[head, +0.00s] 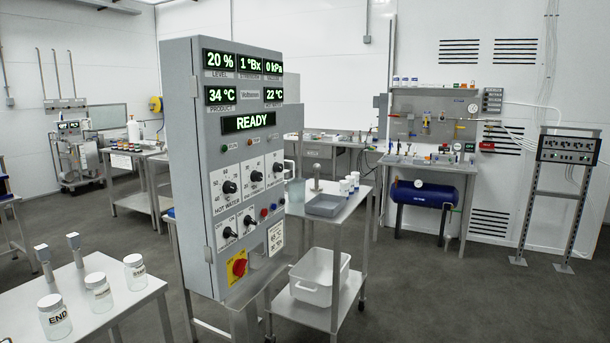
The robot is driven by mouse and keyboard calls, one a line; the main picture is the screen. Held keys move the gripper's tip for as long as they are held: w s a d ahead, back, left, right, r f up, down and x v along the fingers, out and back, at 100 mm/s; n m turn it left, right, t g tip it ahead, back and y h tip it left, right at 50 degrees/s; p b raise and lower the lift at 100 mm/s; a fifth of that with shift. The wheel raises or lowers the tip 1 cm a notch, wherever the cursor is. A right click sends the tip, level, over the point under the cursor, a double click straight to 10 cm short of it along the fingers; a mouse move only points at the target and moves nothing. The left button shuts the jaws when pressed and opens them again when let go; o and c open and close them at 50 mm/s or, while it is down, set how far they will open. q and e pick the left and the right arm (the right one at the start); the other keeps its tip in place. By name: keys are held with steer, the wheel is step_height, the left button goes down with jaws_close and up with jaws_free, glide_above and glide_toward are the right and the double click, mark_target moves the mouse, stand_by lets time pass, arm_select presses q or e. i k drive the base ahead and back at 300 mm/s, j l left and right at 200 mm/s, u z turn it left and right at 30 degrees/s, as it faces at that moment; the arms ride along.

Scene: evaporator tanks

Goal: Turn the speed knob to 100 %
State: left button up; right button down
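A grey control panel (193,150) stands in the middle of the head view, its face turned to the right. It carries several black knobs on white dial plates. The upper left knob (229,187) is labelled HOT WATER. Two more, an upper middle knob (256,176) and an upper right knob (277,167), sit beside it. Below are a lower left knob (230,232) and a lower right knob (249,220). The other labels are too small to read, so I cannot tell which is the speed knob. The display (249,122) reads READY. Neither gripper is in view.
A red rotary switch on yellow (239,268) is low on the panel. A steel table with jars (100,290) stands at front left. A steel cart (330,205) with a white tub (318,278) stands right of the panel. Grey floor is open at right.

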mark_target(277, 166)
steer(key=i+l+u, duration=0.1)
steer(key=u, duration=0.3)
steer(key=i+l+u, duration=0.1)
steer(key=u, duration=0.3)
steer(key=i+l+u, duration=0.1)
steer(key=l+u, duration=0.2)
steer(key=u, duration=0.15)
